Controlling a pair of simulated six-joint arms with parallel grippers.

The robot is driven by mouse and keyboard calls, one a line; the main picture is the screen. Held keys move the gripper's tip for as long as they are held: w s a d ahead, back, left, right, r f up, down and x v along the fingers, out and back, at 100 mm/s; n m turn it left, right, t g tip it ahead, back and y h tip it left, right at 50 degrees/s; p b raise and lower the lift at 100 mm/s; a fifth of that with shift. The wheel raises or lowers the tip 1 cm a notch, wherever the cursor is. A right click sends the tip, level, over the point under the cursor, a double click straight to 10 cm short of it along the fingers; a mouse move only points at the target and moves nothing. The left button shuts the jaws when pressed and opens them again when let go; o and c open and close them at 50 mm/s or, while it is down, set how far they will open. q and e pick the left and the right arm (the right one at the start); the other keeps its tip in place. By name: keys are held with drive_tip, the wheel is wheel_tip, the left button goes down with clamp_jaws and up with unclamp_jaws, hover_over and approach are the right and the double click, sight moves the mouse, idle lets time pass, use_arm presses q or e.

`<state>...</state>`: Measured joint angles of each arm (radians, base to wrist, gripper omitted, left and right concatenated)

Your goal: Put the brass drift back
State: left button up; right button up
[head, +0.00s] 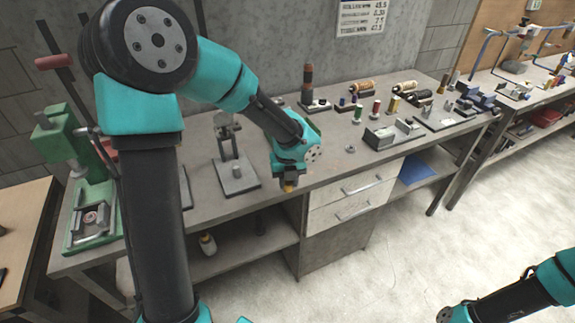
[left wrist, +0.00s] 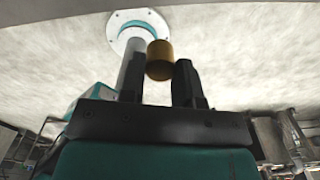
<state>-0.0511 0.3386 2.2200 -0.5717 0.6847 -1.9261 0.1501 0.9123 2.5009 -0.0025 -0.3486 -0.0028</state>
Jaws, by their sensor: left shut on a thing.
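My left gripper (head: 289,180) is over the front edge of the workbench, pointing down. It is shut on the brass drift (head: 288,187), whose short yellowish end shows below the jaws. In the left wrist view the drift (left wrist: 160,62) is a blunt brass cylinder standing out between the two dark fingers of the left gripper (left wrist: 160,75). The rest of the drift is hidden by the jaws. Part of my right arm shows at the lower right of the head view, but its gripper is out of frame.
The workbench (head: 335,172) carries a green press (head: 75,160) at the left and a small stand with a square base (head: 237,178). Several spools (head: 376,107), a vise-like fixture (head: 393,134) and a dark upright tool (head: 307,85) stand farther right. Drawers (head: 350,192) are below the bench.

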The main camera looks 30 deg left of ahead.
use_arm(q)
drive_tip(key=w+a, duration=0.2)
drive_tip(key=w, duration=0.1)
drive_tip(key=w+a, duration=0.2)
drive_tip(key=w, duration=0.2)
drive_tip(key=w+a+f, duration=0.1)
drive_tip(key=w+a, duration=0.1)
drive_tip(key=w, duration=0.2)
drive_tip(key=shift+a+f, duration=0.1)
drive_tip(key=shift+a, duration=0.25)
drive_tip(key=shift+f, duration=1.75)
drive_tip(key=shift+f, duration=0.15)
drive_tip(key=o, duration=1)
wheel_tip(320, 180, up, 12)
drive_tip(key=shift+r, duration=0.15)
